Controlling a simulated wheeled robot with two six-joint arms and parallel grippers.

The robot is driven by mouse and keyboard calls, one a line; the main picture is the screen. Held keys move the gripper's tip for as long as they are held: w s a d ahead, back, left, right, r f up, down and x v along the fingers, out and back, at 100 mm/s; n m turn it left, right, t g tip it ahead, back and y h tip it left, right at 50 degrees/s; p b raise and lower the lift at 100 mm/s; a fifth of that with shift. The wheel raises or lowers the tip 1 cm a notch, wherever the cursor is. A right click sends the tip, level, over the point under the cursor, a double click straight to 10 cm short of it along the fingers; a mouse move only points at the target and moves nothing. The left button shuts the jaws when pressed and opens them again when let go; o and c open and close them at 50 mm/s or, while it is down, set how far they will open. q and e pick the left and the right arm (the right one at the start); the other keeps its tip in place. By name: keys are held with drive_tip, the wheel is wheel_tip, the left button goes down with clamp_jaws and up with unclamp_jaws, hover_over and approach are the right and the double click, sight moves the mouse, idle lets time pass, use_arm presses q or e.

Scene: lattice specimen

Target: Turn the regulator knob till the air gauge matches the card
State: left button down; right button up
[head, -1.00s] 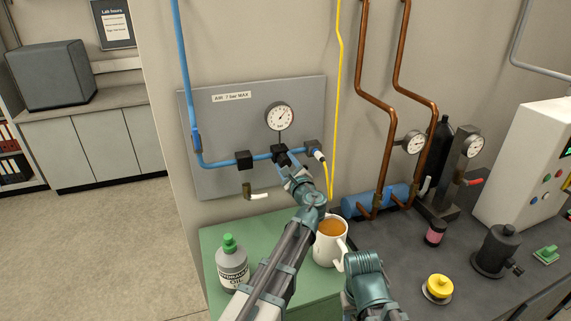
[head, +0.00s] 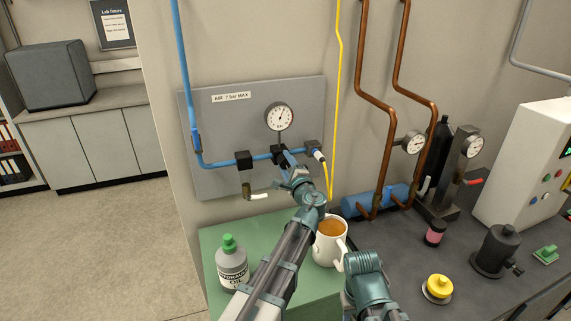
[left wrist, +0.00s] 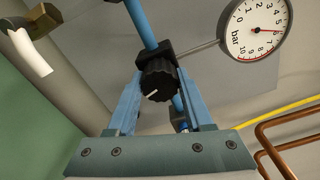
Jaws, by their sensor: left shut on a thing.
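The black regulator knob (left wrist: 157,80) is between my left gripper's two blue fingers (left wrist: 163,105) in the left wrist view, with a white mark on its face. My left gripper (head: 284,156) is shut on it, and in the head view it mostly hides the knob. The round white air gauge (head: 279,117) sits just above on the grey panel. It also shows at the upper right of the left wrist view (left wrist: 257,28), its red needle near the 5 to 6 marks. My right gripper is not visible.
A white mug (head: 329,248) of brown drink and an oil bottle (head: 232,266) with a green cap stand on the green top, close on either side of my left arm. A yellow hose (head: 336,110) and copper pipes (head: 375,95) run to the right of the panel.

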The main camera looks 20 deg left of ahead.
use_arm(q)
drive_tip(key=shift+n, duration=1.2)
drive_tip(key=shift+s+n, duration=0.1)
drive_tip(key=shift+n, duration=0.2)
drive_tip(key=shift+c, duration=1.4)
unclamp_jaws()
